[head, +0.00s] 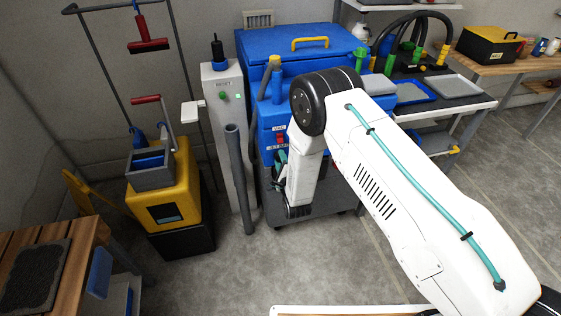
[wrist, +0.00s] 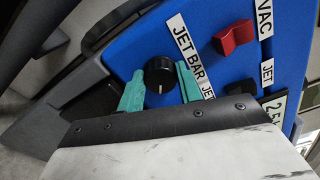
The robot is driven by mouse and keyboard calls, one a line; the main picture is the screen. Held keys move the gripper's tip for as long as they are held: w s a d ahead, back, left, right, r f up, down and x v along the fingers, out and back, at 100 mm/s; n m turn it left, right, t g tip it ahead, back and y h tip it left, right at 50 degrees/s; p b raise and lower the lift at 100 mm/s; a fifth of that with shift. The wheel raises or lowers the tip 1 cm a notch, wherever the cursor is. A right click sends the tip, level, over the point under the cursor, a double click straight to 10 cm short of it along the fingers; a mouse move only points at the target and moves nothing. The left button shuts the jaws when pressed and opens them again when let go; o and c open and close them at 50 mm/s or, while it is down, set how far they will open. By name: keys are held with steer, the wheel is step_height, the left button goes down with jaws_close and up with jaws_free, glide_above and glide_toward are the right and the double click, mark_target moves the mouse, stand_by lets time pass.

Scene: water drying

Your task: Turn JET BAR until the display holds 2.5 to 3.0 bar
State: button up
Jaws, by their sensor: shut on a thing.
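The JET BAR knob (wrist: 160,73) is a round black dial with a pale pointer line, on the blue machine panel below its white JET BAR label (wrist: 187,47). My gripper (wrist: 160,85) has its two teal fingers on either side of the knob and is shut on it. In the head view my gripper (head: 279,168) is at the front of the blue machine (head: 270,113), and the knob cannot be made out there. The display (wrist: 273,105) is partly covered by my gripper's body; its visible digits seem to read 2.5, and the rest is hidden.
A red switch (wrist: 234,37) sits beside the VAC label (wrist: 265,20). A grey post (head: 225,110) and an upright grey tube (head: 239,180) stand left of the machine. A yellow mop bucket (head: 170,205) is farther left. Open floor lies in front.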

steer(key=shift+d+m, duration=0.1)
steer(key=shift+m, duration=0.6)
steer(key=o, duration=1)
steer(key=v, duration=0.8)
steer(key=shift+w, duration=0.1)
